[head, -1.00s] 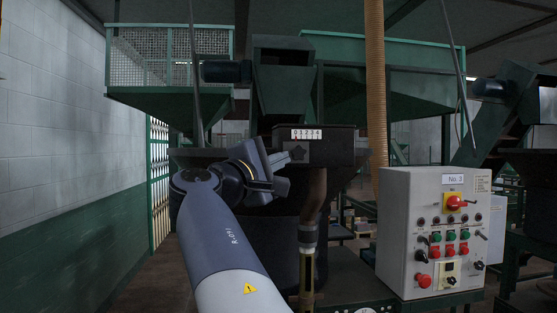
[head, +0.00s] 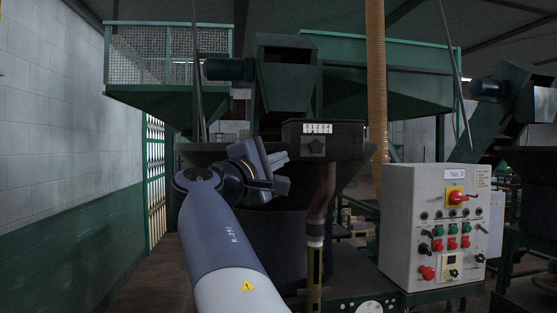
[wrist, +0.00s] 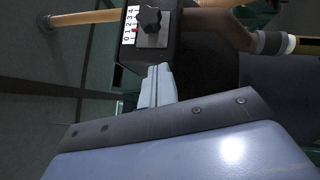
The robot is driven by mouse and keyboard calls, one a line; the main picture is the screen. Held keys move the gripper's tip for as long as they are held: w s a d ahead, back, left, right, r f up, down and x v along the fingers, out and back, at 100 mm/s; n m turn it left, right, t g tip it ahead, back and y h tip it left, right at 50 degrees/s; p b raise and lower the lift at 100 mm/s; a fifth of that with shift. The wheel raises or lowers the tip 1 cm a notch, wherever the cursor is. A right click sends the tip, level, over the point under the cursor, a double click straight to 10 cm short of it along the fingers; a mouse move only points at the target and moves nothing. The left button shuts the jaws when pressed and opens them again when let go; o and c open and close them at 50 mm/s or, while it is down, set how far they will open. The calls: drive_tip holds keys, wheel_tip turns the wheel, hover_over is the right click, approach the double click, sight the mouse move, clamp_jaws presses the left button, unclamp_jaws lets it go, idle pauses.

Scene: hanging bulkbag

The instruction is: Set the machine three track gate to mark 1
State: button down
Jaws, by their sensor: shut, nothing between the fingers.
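The track gate is a dark box (head: 345,142) under the chute of the middle machine. It carries a white scale plate (head: 318,129) numbered 0 to 4 and a black star knob (head: 314,147). In the wrist view the scale plate (wrist: 130,24) stands sideways, with 0 lowest, beside the knob (wrist: 151,18). A small red mark shows by the low numbers; its exact reading is too small to tell. My gripper (head: 284,160) is shut and empty, just left of the box. In the wrist view its fingers (wrist: 158,84) point toward the box below the knob, apart from the knob.
A grey control panel (head: 435,225) marked No. 3 stands at the right, with a red switch and several buttons. A brown pipe (head: 318,205) drops from the gate box. A tan hose (head: 376,90) hangs behind. Floor beside the left wall is open.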

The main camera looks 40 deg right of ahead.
drive_tip(key=b+v, duration=0.3)
drive_tip(key=v, duration=0.6)
drive_tip(key=shift+s+a, duration=0.25)
drive_tip(key=shift+a, duration=0.05)
